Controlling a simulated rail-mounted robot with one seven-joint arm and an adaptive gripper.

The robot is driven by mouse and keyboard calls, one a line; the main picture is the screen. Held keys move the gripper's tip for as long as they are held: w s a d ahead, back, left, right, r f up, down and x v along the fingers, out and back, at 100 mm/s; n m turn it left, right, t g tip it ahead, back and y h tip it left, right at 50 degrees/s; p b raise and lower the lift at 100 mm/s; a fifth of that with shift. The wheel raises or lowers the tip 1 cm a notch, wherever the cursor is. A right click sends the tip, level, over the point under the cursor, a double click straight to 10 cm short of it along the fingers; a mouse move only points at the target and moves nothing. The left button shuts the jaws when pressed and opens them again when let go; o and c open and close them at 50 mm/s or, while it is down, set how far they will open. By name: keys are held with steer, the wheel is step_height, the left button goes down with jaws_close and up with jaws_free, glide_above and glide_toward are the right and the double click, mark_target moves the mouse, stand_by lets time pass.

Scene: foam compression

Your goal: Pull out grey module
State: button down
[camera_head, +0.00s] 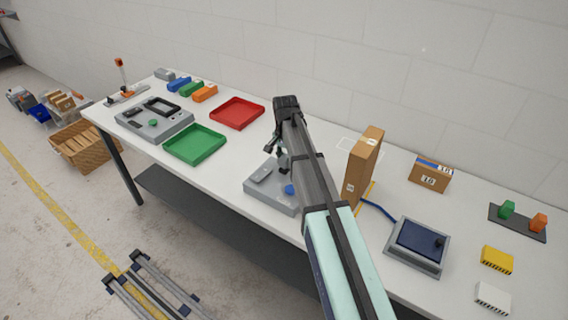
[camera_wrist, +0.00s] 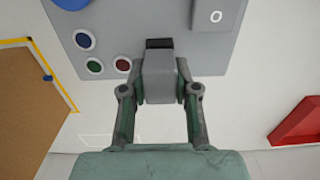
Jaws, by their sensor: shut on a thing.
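A grey module (camera_wrist: 159,73) sits between the two fingers of my gripper (camera_wrist: 160,92) in the wrist view. The fingers are shut on its sides. A dark slot (camera_wrist: 159,43) in the grey panel (camera_wrist: 115,40) shows just beyond the module's far end; I cannot tell how much of the module is inside it. In the head view my gripper (camera_head: 280,150) is over the back of the grey panel unit (camera_head: 268,201), and the arm hides part of that unit. I cannot make out the held module there.
A tall cardboard box (camera_head: 361,170) stands close to the right of my arm. A red tray (camera_head: 238,112) and a green tray (camera_head: 195,145) lie to the left.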

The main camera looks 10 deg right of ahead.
mark_target(285, 156)
steer(key=shift+r+p, duration=1.5)
steer(key=shift+r, duration=1)
